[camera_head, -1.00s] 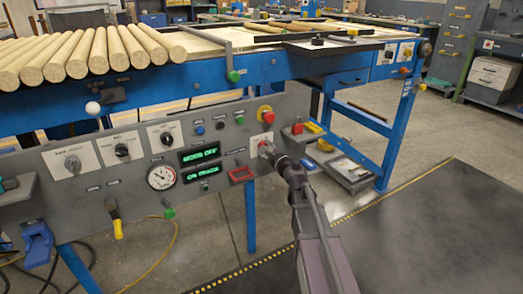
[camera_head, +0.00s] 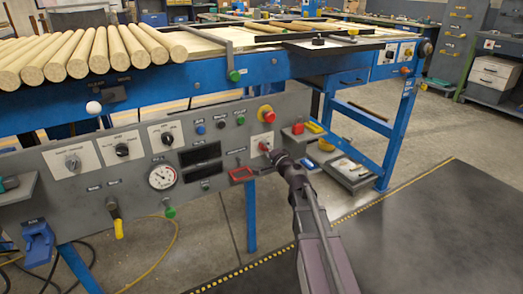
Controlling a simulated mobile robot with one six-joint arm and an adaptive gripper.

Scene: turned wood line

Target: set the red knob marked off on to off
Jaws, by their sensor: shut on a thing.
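The red knob (camera_head: 264,146) sits on a small white plate (camera_head: 262,141) at the right part of the grey control panel (camera_head: 140,206). My gripper (camera_head: 270,152) reaches it from the lower right and is shut on it. The jaws hide most of the knob, so I cannot read its pointer or the off and on marks. Two display windows (camera_head: 200,155) left of the knob are dark.
A red handle (camera_head: 241,174) juts out to the left of my gripper. Open floor lies right.

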